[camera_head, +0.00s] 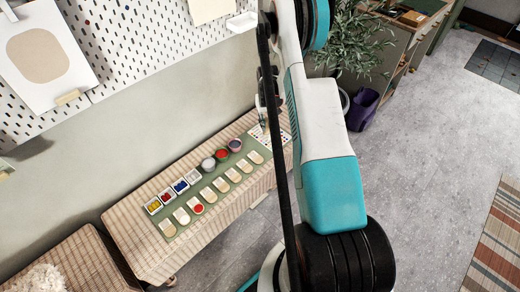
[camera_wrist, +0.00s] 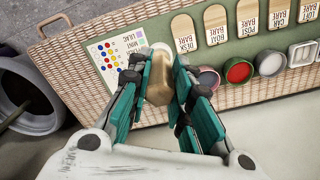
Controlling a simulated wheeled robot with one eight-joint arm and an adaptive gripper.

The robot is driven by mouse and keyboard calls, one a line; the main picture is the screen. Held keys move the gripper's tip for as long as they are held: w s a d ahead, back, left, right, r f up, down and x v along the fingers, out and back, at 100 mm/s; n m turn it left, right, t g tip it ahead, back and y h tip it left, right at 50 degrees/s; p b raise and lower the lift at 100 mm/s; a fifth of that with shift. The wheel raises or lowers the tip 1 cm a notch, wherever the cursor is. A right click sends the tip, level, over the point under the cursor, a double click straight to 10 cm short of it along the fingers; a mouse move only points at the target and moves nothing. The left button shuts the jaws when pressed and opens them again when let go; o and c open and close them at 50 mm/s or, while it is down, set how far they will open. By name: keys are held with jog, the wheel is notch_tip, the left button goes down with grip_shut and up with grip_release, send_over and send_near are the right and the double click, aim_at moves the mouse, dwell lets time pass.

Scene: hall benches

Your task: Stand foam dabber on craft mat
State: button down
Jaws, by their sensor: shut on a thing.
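The foam dabber (camera_wrist: 159,88) shows in the wrist view as a tan, rounded block with a pale end. My gripper (camera_wrist: 161,70) is shut on it, with teal-and-black fingers on both sides. The green craft mat (camera_head: 209,184) lies along the woven bench in the head view. It also shows in the wrist view (camera_wrist: 164,28), beyond the dabber. In the head view my gripper (camera_head: 264,122) is near the mat's far end, partly behind my arm. I cannot tell whether the dabber touches the mat.
The mat bears a row of tan arched tags (camera_wrist: 217,28), one with a red dot in the head view. Paint pots (camera_wrist: 238,71) and small trays (camera_head: 167,196) line the wall side. A colour-dot card (camera_wrist: 112,58) lies near the dabber. A pegboard wall (camera_head: 130,45) stands behind.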

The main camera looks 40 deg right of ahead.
notch_tip(320, 180, down, 14)
jog(key=b, duration=0.4)
jog(key=c, duration=1.4)
grip_release()
jog(key=shift+f, duration=0.1)
jog(key=shift+c, duration=0.2)
notch_tip(320, 180, up, 12)
jog(key=p, duration=0.3)
jog(key=shift+p, duration=0.35)
